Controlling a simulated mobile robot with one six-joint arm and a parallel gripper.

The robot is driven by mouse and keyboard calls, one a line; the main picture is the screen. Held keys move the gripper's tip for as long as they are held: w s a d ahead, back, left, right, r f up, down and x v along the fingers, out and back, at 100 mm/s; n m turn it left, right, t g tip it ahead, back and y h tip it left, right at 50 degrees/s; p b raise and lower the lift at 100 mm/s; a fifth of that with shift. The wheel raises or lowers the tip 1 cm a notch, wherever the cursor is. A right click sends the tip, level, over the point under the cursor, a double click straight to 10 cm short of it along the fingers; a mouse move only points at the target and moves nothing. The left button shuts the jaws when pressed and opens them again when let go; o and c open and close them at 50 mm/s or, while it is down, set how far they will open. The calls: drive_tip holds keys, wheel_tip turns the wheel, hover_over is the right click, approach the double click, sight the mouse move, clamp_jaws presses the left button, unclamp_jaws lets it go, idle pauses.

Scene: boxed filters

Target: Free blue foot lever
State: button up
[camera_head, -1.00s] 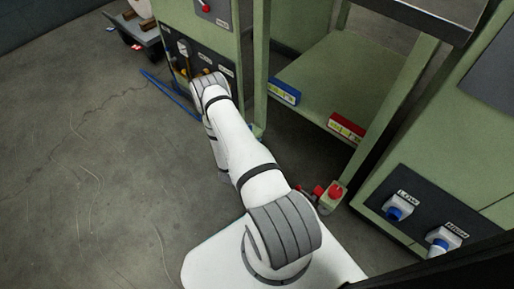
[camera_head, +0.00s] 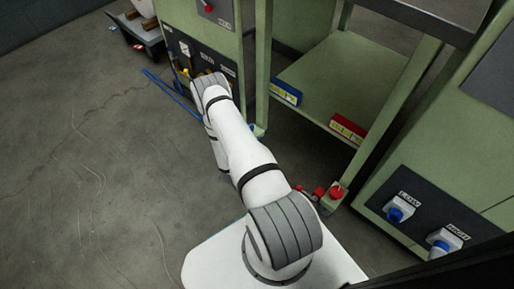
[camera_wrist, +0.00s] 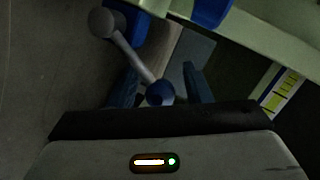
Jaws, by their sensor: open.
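In the wrist view, a grey rod (camera_wrist: 132,58) runs from a round grey end (camera_wrist: 102,21) to a dark blue ball (camera_wrist: 160,93). It looks like the blue foot lever, though the dim picture leaves this uncertain. My gripper (camera_wrist: 159,74) is open, its two dark bluish fingers apart on either side of the ball end. I cannot tell whether either finger touches it. A blue part (camera_wrist: 128,26) sits behind the rod's far end, and another blue part (camera_wrist: 211,11) is at the top. In the head view my own arm hides the gripper and the lever.
The green frame's shelf (camera_head: 345,75) carries a blue-edged label (camera_head: 285,92) and a red-edged one (camera_head: 348,128). A red button box (camera_head: 335,197) stands near my base. Floor at left is clear.

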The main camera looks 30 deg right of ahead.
drive_tip(key=p+v, duration=0.2)
drive_tip(key=v, duration=0.5)
drive_tip(key=shift+a, duration=0.4)
drive_tip(key=shift+s+r, duration=0.1)
wheel_tip(320, 180, up, 42)
drive_tip(key=m+g+p, duration=0.9)
drive_tip(key=m+p, duration=0.5)
drive_tip(key=m, duration=0.7)
drive_tip(key=s+a+r+m+t+y+p, duration=0.1)
drive_tip(key=s+a+r+m+y+p, duration=0.3)
drive_tip(key=r+m, duration=0.4)
drive_tip(key=s+a+r+m+t+y+p, duration=0.2)
drive_tip(key=r+m+p, duration=0.6)
drive_tip(key=r, duration=1)
drive_tip(key=s+a+r+m+t+y+p, duration=0.2)
drive_tip(key=s+a+r+m+y+p, duration=0.4)
drive_tip(key=a+r, duration=0.4)
wheel_tip(320, 180, up, 4)
drive_tip(key=shift+s+f+m+y, duration=0.1)
drive_tip(key=shift+s+m+y, duration=0.4)
drive_tip(key=shift+s+m, duration=0.6)
drive_tip(key=shift+s+a+r+t, duration=0.2)
drive_tip(key=shift+a+r+t, duration=0.1)
drive_tip(key=shift+a, duration=0.1)
drive_tip(key=shift+c, duration=0.4)
